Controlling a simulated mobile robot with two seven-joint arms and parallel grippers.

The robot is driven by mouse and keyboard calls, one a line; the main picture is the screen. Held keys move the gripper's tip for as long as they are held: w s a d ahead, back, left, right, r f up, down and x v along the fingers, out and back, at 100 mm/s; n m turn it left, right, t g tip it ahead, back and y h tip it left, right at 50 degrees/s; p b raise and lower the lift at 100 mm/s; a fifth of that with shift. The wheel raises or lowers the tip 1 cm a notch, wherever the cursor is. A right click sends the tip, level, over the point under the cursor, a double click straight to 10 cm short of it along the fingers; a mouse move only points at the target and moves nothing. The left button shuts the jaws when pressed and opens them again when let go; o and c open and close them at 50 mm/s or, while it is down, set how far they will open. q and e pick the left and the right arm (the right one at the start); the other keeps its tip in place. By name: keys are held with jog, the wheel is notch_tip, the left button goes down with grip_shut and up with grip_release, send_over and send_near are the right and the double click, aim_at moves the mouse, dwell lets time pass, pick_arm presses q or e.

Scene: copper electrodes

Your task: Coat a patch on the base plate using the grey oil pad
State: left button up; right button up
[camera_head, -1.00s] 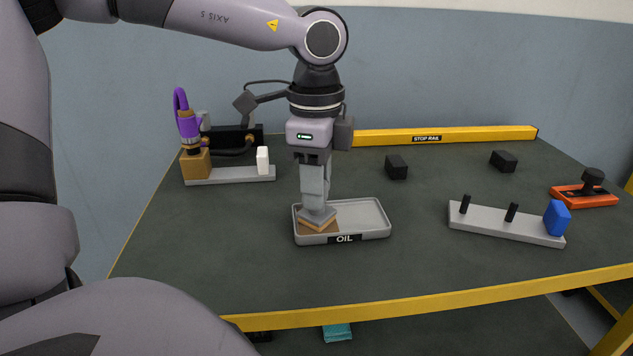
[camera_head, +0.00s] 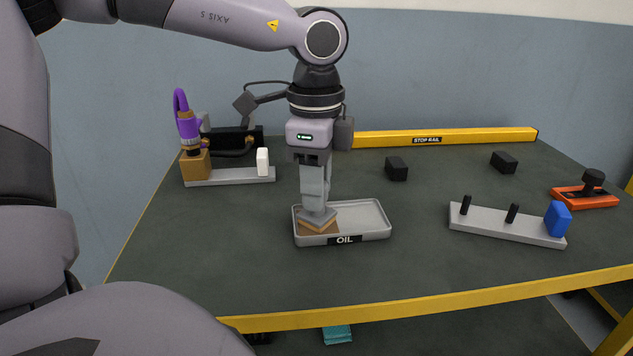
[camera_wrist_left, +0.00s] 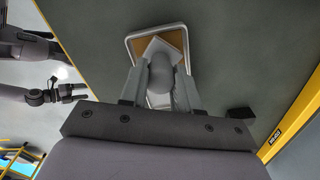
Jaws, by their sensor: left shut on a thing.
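The grey pad (camera_head: 318,216) has a flat grey top and a tan layer under it. It sits at the left end of the tray labelled OIL (camera_head: 368,215); the wrist view also shows the pad (camera_wrist_left: 177,41) there. My left gripper (camera_head: 316,203) points down, shut on the pad's grip. The pad's underside is hidden. I cannot tell which of two light grey plates is the base plate: one at the right (camera_head: 480,223) with two black pins and a blue block, or one at back left (camera_head: 232,176). My right gripper (camera_wrist_left: 75,92) hangs open and empty beyond the table edge.
A brown block with a purple hose part (camera_head: 195,164) and a white block (camera_head: 262,160) stand at back left. Two black blocks (camera_head: 397,169) (camera_head: 503,161), an orange tool (camera_head: 585,195) and the yellow stop rail (camera_head: 450,136) are farther right. The table front is clear.

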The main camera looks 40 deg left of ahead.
pick_arm(q)
jog(key=shift+f, duration=0.1)
jog(key=shift+r+p, duration=2.05)
jog(key=shift+r, duration=1.55)
jog(key=shift+f, duration=0.15)
notch_tip(320, 180, down, 7)
jog(key=b, duration=0.4)
